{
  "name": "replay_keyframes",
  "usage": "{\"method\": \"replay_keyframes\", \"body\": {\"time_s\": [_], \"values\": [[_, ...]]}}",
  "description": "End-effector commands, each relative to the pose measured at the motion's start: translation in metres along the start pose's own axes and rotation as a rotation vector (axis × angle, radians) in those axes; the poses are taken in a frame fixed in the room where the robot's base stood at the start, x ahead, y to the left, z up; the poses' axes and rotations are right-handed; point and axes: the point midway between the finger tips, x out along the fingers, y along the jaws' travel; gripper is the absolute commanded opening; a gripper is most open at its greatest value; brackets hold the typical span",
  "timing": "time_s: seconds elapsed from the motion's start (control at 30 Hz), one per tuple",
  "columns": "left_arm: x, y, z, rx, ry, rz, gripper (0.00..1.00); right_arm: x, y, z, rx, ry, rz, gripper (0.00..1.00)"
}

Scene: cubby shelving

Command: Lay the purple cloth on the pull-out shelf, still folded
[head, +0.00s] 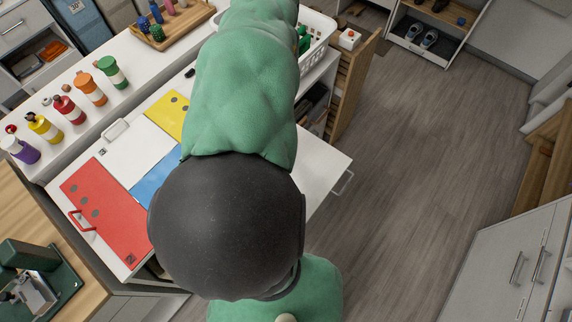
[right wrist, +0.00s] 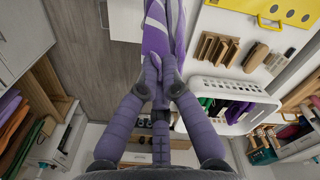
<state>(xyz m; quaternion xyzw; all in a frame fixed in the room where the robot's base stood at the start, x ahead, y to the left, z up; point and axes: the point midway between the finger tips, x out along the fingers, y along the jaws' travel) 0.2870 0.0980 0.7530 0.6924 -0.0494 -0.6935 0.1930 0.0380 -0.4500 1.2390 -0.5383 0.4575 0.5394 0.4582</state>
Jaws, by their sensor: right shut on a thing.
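The purple cloth with white stripes (right wrist: 156,38) shows in the right wrist view. My right gripper (right wrist: 159,82) is shut on its near end, and the cloth extends away toward the top of the picture. Grey floor shows left of it and a white surface right of it. The cloth and gripper are not visible in the head view, where my green-covered arm blocks the middle. A white pull-out shelf (head: 328,166) with a metal handle shows right of that arm, partly hidden. My left gripper is not in view.
Red (head: 103,213), blue and yellow panels lie on the white worktop, with several coloured bottles behind. A white basket (right wrist: 215,97) of folded coloured items stands right of the gripper, beside wooden blocks (right wrist: 215,48). Open floor (head: 420,160) lies to the right.

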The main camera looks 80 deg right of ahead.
Motion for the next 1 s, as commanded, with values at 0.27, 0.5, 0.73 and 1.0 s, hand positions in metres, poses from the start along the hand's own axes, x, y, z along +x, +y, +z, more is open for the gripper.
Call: {"method": "replay_keyframes", "body": {"time_s": [0.27,0.5,0.73,1.0], "values": [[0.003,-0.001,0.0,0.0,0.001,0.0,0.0,0.004,0.017,-0.006,0.003,0.001,0.0,0.0],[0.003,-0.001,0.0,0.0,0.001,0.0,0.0,0.004,0.019,-0.007,0.0,0.002,0.0,0.0],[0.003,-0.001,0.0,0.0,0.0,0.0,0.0,0.004,0.019,-0.007,0.0,0.002,0.0,0.0],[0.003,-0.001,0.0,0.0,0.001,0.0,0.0,0.004,0.018,-0.009,0.008,0.002,-0.001,0.0]]}}
